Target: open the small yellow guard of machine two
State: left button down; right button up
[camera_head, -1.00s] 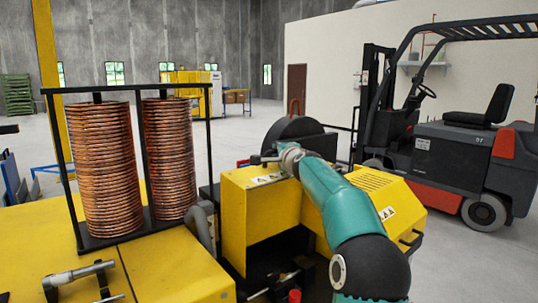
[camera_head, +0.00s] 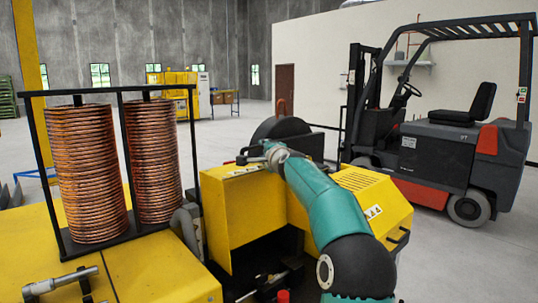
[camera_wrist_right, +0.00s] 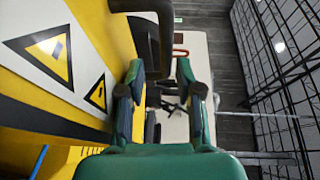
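The small yellow guard (camera_head: 242,210) is a box-like cover with warning stickers on its top, in the middle of the head view. Below it is a dark opening. A dark handle (camera_head: 246,158) stands at its top edge. My right gripper (camera_head: 262,154) is at this handle, above the guard. In the right wrist view, my right gripper's fingers (camera_wrist_right: 160,72) are apart, with a dark curved bar (camera_wrist_right: 151,42) reaching between them. A gap shows beside the right finger, and whether the left finger touches the bar is unclear. My left gripper is not in view.
Two copper tube coils (camera_head: 86,172) stand in a black frame at the left. A metal lever (camera_head: 60,283) lies on the yellow surface in front. A red knob (camera_head: 283,296) shows low in the middle. A forklift (camera_head: 450,150) stands at the right, on open grey floor.

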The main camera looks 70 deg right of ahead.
jog(key=f+v, duration=0.1)
jog(key=v, duration=1.1)
jog(key=shift+r, duration=0.35)
